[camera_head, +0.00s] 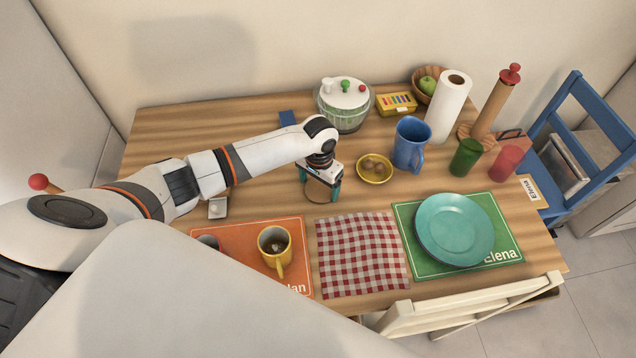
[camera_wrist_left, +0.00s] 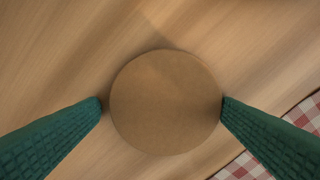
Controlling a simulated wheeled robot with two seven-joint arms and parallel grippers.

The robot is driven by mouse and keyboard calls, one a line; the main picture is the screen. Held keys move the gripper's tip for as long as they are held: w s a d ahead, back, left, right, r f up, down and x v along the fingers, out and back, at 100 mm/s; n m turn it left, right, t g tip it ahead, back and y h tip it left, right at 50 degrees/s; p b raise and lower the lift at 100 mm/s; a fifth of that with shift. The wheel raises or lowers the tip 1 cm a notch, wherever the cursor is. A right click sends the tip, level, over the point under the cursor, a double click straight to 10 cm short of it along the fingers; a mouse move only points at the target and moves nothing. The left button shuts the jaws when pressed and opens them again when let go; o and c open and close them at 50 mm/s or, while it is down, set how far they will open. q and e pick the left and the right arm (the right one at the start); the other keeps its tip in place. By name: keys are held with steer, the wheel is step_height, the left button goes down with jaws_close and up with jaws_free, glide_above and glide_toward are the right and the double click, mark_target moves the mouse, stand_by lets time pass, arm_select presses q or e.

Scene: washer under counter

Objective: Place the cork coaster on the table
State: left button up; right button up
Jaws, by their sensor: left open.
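The cork coaster (camera_wrist_left: 165,102) is a round, plain brown disc. It appears to lie flat on the wooden table (camera_head: 240,122), between the two green fingers of my left gripper (camera_wrist_left: 162,102). The fingers are open, one on each side, with their tips close to the coaster's rim; I cannot tell whether they touch it. In the head view my left gripper (camera_head: 320,188) points down at the middle of the table, with part of the coaster (camera_head: 318,193) showing below it. My right gripper is not in view.
A checkered cloth (camera_head: 360,255) lies just in front of the coaster. A yellow bowl (camera_head: 375,176) and blue pitcher (camera_head: 409,145) stand to its right. An orange placemat (camera_head: 235,272) with a yellow mug (camera_head: 276,258) is front left. A teal plate (camera_head: 455,230) is front right.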

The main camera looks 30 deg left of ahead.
mark_target(321, 189)
arm_select(q)
steer(key=shift+s+d+f, duration=0.15)
steer(key=shift+s+d, duration=0.2)
steer(key=shift+d, duration=0.05)
step_height(321, 189, up, 13)
steer(key=shift+w+f, duration=0.2)
steer(key=shift+w, duration=0.1)
steer(key=shift+a+f, duration=0.1)
